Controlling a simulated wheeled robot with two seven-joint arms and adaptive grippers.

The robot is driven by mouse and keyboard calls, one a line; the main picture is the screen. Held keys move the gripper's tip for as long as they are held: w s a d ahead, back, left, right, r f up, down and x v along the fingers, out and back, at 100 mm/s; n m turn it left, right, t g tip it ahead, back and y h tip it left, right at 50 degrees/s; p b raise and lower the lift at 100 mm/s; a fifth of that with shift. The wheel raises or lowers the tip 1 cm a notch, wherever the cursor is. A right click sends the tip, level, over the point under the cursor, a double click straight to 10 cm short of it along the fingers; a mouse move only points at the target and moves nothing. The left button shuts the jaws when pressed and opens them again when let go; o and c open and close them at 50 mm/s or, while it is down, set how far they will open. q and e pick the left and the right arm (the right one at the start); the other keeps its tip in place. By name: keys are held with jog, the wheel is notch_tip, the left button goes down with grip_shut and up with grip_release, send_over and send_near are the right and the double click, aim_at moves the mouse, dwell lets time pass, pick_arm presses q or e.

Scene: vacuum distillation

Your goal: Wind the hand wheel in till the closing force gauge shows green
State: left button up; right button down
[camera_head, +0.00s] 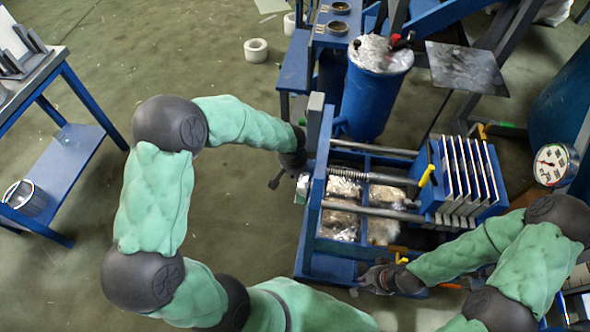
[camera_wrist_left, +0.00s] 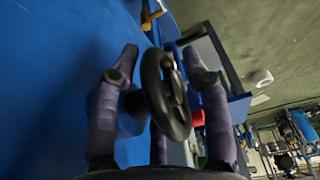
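The hand wheel (camera_wrist_left: 166,95) is a black ring in the left wrist view, seen nearly edge-on beside a blue panel. My left gripper (camera_wrist_left: 165,65) has its fingers spread on either side of the wheel, with gaps visible, so it is open around it. In the head view my left gripper (camera_head: 284,172) is at the left end of the blue press frame (camera_head: 312,190); the wheel cannot be made out there. My right gripper (camera_head: 377,279) is by the frame's lower front edge; its fingers are too small to read. A round white gauge (camera_head: 552,164) with some red stands at right; its reading is unclear.
The press has metal rods (camera_head: 375,209) and a stack of plates (camera_head: 467,175) at its right. A blue drum (camera_head: 375,88) stands behind it. A blue-legged table (camera_head: 62,168) is at far left. The floor between that table and my left arm is clear.

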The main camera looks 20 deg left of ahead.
pick_arm(q)
jog(key=shift+r, duration=0.1)
jog(key=v, duration=1.2)
dwell(0.4)
